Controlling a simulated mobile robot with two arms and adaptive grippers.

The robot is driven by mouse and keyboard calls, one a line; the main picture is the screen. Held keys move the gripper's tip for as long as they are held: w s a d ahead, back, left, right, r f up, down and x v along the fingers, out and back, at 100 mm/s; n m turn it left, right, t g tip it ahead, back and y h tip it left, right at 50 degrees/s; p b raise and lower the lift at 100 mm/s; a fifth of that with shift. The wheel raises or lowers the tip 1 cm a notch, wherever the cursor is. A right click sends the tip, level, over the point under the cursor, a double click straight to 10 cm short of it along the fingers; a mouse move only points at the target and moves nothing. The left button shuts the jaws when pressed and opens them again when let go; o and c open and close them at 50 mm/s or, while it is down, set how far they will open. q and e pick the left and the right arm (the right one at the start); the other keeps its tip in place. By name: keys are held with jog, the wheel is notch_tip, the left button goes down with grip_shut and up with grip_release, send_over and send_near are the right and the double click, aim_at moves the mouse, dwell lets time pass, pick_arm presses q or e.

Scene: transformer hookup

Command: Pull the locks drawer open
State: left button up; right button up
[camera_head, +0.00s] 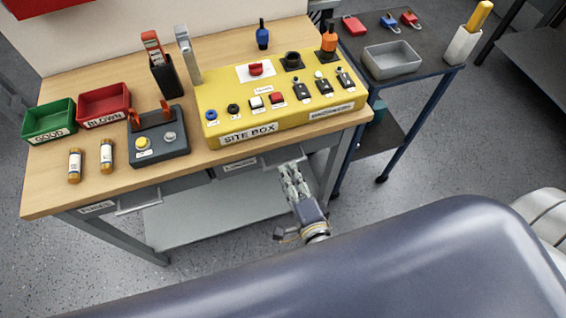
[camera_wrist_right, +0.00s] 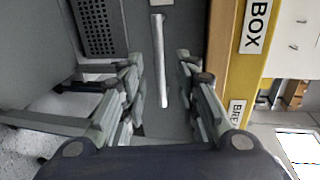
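The locks drawer (camera_head: 226,169) is the grey drawer under the table top below the yellow site box. Its small label is hard to read, and its front looks flush with the table. Its pale bar handle (camera_head: 270,162) is partly behind my right gripper (camera_head: 290,168). In the right wrist view the handle (camera_wrist_right: 160,60) runs upright between the spread fingers of the right gripper (camera_wrist_right: 160,75). The fingers are open, apart from the bar on both sides. My left gripper is not in view.
The wooden table's front edge (camera_head: 110,194) runs just above the drawers. A second drawer with a handle (camera_head: 138,203) is at the left. The yellow site box (camera_head: 290,125) stands above. A lower shelf (camera_head: 215,215) lies beneath, and a side cart (camera_head: 440,60) stands at the right.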

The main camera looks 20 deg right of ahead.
aim_at(284, 164)
jog(key=w, duration=0.2)
jog(key=w+f, duration=0.1)
jog(key=w, duration=0.2)
jog(key=shift+w+a, duration=0.1)
grip_shut()
